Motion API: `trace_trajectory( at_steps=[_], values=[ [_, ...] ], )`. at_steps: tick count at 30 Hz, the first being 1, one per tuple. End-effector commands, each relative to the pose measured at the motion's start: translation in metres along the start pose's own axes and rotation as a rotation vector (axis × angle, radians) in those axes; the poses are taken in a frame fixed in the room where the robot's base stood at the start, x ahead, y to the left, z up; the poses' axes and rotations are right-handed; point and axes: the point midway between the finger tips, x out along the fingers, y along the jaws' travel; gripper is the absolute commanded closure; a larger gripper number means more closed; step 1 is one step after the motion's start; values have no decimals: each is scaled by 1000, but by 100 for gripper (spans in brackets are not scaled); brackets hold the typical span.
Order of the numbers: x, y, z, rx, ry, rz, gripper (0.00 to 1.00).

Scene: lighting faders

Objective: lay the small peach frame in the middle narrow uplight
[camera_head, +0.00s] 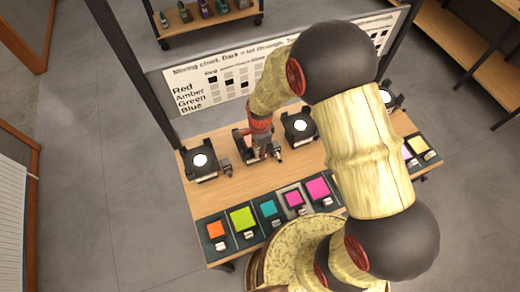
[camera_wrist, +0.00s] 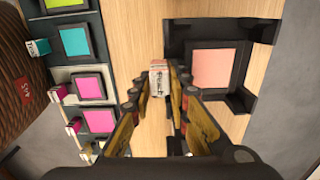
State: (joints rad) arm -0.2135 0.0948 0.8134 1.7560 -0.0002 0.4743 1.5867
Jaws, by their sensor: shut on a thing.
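My gripper (camera_wrist: 158,82) is shut on the small labelled handle (camera_wrist: 158,70) of the small peach frame (camera_wrist: 212,68). In the wrist view the frame's peach sheet lies within the outline of a black uplight (camera_wrist: 262,32), with the uplight's corner blocks around it. I cannot tell whether the frame rests on the uplight or is slightly above it. In the head view my gripper (camera_head: 264,150) is at the second uplight from the left, and my arm and gripper partly hide that uplight and the frame.
Uplights with bright white discs stand on either side, one at the left (camera_head: 200,160) and one at the right (camera_head: 299,126). Orange (camera_head: 216,230), lime, teal and pink frames lie in a row along the table's front. A mixing chart (camera_head: 215,85) stands behind the table (camera_head: 268,180).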

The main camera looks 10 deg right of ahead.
Motion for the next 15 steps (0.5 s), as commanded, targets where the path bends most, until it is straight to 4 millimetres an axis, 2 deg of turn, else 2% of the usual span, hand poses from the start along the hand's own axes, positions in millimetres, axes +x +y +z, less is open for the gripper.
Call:
trace_trajectory(
  at_steps=[8, 9, 15],
  values=[
    [7, 0, 0, 0, 0, -1, 100],
    [6, 0, 0, 0, 0, -1, 81],
    [6, 0, 0, 0, 0, -1, 69]
  ],
)
